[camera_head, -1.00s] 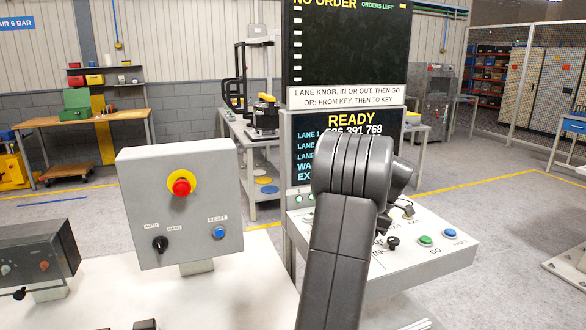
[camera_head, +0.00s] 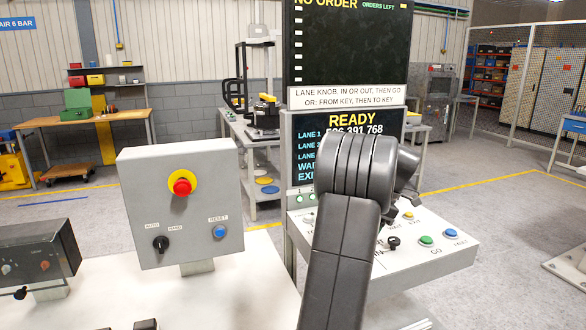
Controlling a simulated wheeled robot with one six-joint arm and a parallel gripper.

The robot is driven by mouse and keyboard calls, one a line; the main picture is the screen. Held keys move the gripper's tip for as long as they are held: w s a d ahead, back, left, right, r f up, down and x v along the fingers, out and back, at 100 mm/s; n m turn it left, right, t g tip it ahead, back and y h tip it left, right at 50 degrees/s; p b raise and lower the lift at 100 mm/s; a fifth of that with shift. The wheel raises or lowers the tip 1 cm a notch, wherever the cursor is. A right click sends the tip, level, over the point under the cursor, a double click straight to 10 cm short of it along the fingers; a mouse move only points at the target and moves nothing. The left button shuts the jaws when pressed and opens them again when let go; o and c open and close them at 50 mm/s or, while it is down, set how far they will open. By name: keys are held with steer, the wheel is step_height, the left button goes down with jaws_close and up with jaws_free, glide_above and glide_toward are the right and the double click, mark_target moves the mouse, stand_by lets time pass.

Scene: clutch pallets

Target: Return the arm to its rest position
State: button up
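My dark grey arm (camera_head: 348,200) rises from the bottom of the head view and stands in front of the control console. Its thick ribbed joint covers part of the READY display (camera_head: 320,140) and the left part of the console's button panel (camera_head: 440,255). My gripper cannot be made out; it is hidden behind the arm's joint or out of the picture.
A grey box with a red emergency button (camera_head: 182,187) stands left of my arm. A dark control box (camera_head: 40,255) sits at the far left on the white surface (camera_head: 230,300). A green button (camera_head: 426,241) and a blue button (camera_head: 451,233) are on the console.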

steer(key=v, duration=0.9)
steer(key=x, duration=1.4)
steer(key=shift+s, duration=0.1)
steer(key=shift+m, duration=0.4)
steer(key=shift+s+m+t, duration=0.1)
steer(key=shift+m+t, duration=0.4)
steer(key=shift+m, duration=0.4)
steer(key=m+t, duration=0.1)
steer(key=m, duration=0.1)
steer(key=shift+m+b, duration=0.4)
steer(key=m+t, duration=0.1)
steer(key=m, duration=0.1)
steer(key=m+h, duration=0.1)
steer(key=m, duration=0.2)
steer(key=shift+s+a+r+t, duration=0.1)
steer(key=shift+s+a+t, duration=0.1)
steer(key=shift+t, duration=0.2)
steer(key=m+h+p, duration=0.1)
steer(key=m, duration=0.1)
steer(key=m+h+p, duration=0.1)
steer(key=m, duration=0.2)
steer(key=shift+s+a+t, duration=0.1)
steer(key=shift+t, duration=0.3)
steer(key=shift+a+m+h, duration=0.1)
steer(key=shift+m+h, duration=0.4)
steer(key=shift+m, duration=0.85)
steer(key=shift+a+m+h, duration=0.1)
steer(key=shift+m+h, duration=0.4)
steer(key=shift+m, duration=0.85)
steer(key=shift+m, duration=0.3)
